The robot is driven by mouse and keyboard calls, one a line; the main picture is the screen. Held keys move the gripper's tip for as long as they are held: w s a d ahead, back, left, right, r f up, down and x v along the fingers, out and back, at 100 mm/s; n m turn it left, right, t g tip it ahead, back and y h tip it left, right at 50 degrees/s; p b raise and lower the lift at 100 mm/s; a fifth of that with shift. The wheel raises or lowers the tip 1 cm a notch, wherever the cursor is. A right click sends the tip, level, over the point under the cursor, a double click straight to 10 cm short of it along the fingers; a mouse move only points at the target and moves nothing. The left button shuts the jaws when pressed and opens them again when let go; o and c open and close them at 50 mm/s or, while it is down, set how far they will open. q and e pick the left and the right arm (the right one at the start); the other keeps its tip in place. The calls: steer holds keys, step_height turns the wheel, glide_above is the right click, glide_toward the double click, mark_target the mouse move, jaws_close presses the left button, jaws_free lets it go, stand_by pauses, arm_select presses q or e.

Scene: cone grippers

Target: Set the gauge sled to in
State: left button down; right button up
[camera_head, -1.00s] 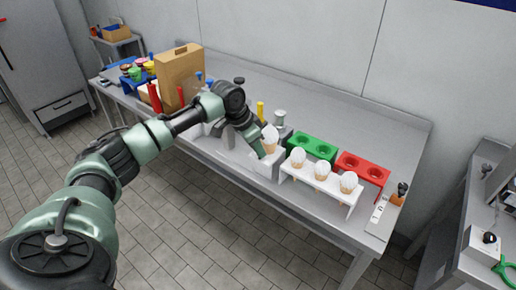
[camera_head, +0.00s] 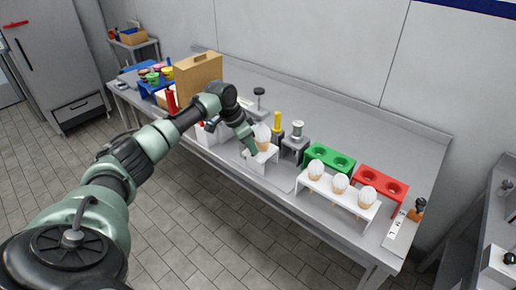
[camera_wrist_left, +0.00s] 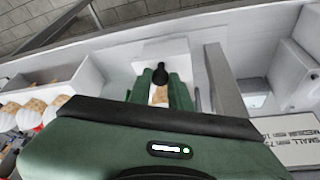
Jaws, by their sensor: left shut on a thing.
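A white block (camera_head: 261,156), which I take for the gauge sled, stands near the bench's front edge with a cone (camera_head: 263,138) with a white top above it. My left gripper (camera_head: 249,146) reaches down beside the cone from the left. In the left wrist view its two green fingers (camera_wrist_left: 161,92) are shut with a black knob (camera_wrist_left: 160,75) at their tips, and the white block (camera_wrist_left: 178,50) lies just beyond. A tan patch shows between the fingers; I cannot tell what it belongs to. My right gripper is not in view.
A white rack with several cones (camera_head: 337,197) stands to the right, before green (camera_head: 330,160) and red (camera_head: 382,183) racks. A grey dispenser (camera_head: 296,145) and yellow bottle (camera_head: 277,122) stand beside the block. A plate printed "SMALL" (camera_wrist_left: 292,140) lies nearby.

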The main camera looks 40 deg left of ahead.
arm_select(q)
steer(key=shift+w+a+r, duration=0.1)
steer(key=shift+w+a, duration=0.05)
steer(key=shift+a, duration=1)
steer(key=shift+r, duration=0.15)
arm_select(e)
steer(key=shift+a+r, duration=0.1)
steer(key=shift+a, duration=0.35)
arm_select(q)
steer(key=c, duration=1.6)
jaws_free()
steer(key=shift+c, duration=0.2)
steer(key=o, duration=0.3)
steer(key=shift+o, duration=0.2)
steer(key=shift+f, duration=0.2)
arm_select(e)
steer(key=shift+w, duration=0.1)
arm_select(q)
steer(key=shift+r, duration=0.1)
